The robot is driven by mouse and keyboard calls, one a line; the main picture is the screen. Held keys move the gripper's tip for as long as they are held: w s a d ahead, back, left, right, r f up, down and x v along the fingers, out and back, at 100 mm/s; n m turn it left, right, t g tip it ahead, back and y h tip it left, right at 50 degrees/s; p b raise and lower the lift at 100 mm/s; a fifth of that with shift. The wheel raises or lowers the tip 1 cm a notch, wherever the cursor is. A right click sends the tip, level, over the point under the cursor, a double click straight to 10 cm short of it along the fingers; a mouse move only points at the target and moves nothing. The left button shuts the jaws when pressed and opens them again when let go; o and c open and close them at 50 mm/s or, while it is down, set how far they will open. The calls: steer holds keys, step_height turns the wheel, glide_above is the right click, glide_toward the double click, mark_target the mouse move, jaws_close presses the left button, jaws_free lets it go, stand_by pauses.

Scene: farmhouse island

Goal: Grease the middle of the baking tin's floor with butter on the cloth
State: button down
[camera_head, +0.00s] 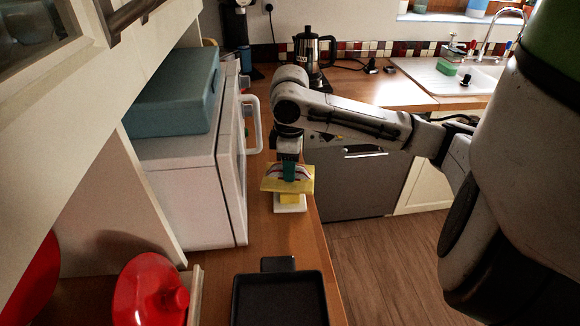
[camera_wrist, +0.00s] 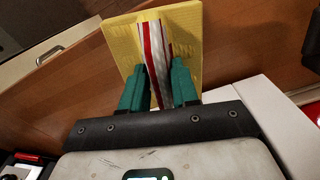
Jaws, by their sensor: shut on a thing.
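My gripper (camera_head: 289,171) is shut on the cloth (camera_head: 302,185), a flat yellow piece with a red-and-white striped ridge between the fingers. In the wrist view the green fingertips of my gripper (camera_wrist: 159,75) pinch the stripes, and the yellow of the cloth (camera_wrist: 121,46) spreads beyond them. The yellow butter (camera_head: 290,198) sits on a small white dish (camera_head: 290,209) right under the cloth; I cannot tell whether they touch. The butter is hidden in the wrist view. The black baking tin (camera_head: 280,300) lies nearer on the counter, empty, its handle toward the butter.
A white microwave (camera_head: 195,180) with a blue-green box (camera_head: 175,95) on top stands close on the left. A red lidded pot (camera_head: 150,290) is left of the tin. A kettle (camera_head: 307,55) stands behind. The wooden counter's (camera_head: 311,238) right edge is close beside the dish.

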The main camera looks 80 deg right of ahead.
steer(key=shift+r+p, duration=2.3)
steer(key=shift+r, duration=0.55)
steer(key=shift+s+f, duration=0.1)
